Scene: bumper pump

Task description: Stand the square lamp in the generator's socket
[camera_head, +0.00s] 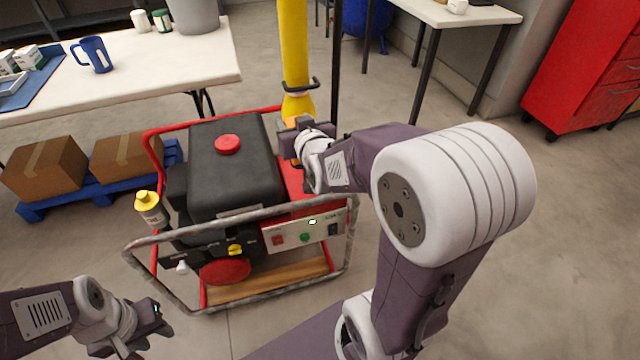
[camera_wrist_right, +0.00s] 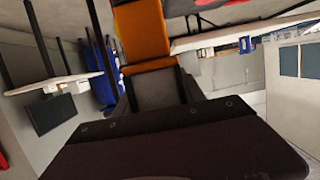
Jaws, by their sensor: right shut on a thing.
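The square lamp, a tall yellow post (camera_head: 295,45) with a dark handle, stands upright at the generator's back right. My right gripper (camera_head: 297,142) is shut on its lower part, which shows orange between the fingers in the right wrist view (camera_wrist_right: 142,35). A little orange shows below the fingers, over the generator's red right side. The generator (camera_head: 235,165) has a black tank, a red cap and a tube frame. Its socket is hidden by my gripper and arm, so I cannot tell whether the lamp's foot is in it. My left gripper (camera_head: 150,328) is low at the left, away from both.
A white table (camera_head: 150,75) with a blue mug (camera_head: 95,54) and a grey bucket stands behind left. Cardboard boxes (camera_head: 45,168) lie on a blue pallet. A red cabinet (camera_head: 585,65) stands far right. Floor right is clear.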

